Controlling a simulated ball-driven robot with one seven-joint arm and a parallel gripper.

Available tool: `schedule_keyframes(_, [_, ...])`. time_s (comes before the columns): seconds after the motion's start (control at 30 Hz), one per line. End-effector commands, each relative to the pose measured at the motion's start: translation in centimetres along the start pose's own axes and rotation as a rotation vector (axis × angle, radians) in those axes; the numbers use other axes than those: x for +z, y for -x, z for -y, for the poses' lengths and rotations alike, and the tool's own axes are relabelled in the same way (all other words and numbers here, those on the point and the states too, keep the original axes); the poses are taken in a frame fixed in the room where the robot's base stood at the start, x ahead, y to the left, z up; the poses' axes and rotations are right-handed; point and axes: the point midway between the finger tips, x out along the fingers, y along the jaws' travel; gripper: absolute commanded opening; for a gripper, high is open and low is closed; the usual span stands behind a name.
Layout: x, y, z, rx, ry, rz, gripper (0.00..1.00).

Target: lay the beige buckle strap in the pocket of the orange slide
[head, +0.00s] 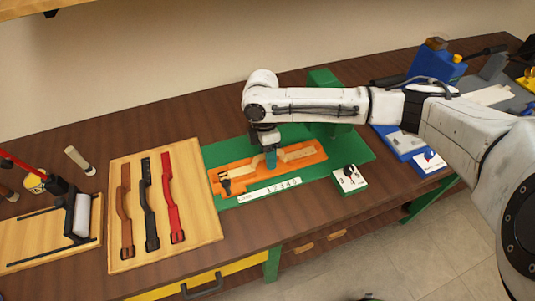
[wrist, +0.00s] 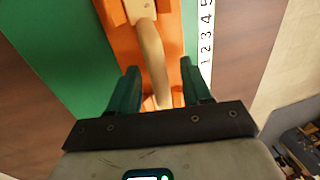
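The orange slide (head: 262,178) lies on a green base (head: 220,152) in the head view. It also shows in the wrist view (wrist: 118,30). The beige buckle strap (head: 300,154) lies lengthwise along the slide, with a dark buckle (head: 224,184) at its left end. I cannot tell whether it sits fully down in the pocket. My gripper (head: 270,158) is over the middle of the slide, pointing down. In the wrist view my gripper (wrist: 159,68) is open, with its teal fingers on either side of the strap (wrist: 150,50) and gaps beside it.
A wooden tray (head: 200,240) with brown, black and red straps stands left of the green base. A numbered white strip (head: 270,191) runs along the slide's front. A dial box (head: 349,180) and blue box (head: 405,145) are to the right.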

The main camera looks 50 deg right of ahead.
Motion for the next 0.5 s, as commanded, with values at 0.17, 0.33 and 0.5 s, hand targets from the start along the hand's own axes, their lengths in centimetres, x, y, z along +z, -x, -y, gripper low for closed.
schedule_keyframes(0.17, [0.0, 0.1, 0.0, 0.000, 0.000, 0.000, 0.48])
schedule_keyframes(0.33, [0.0, 1.2, 0.0, 0.002, 0.000, 0.000, 0.48])
schedule_keyframes(0.5, [0.0, 4.3, 0.0, 0.003, 0.001, -0.001, 0.48])
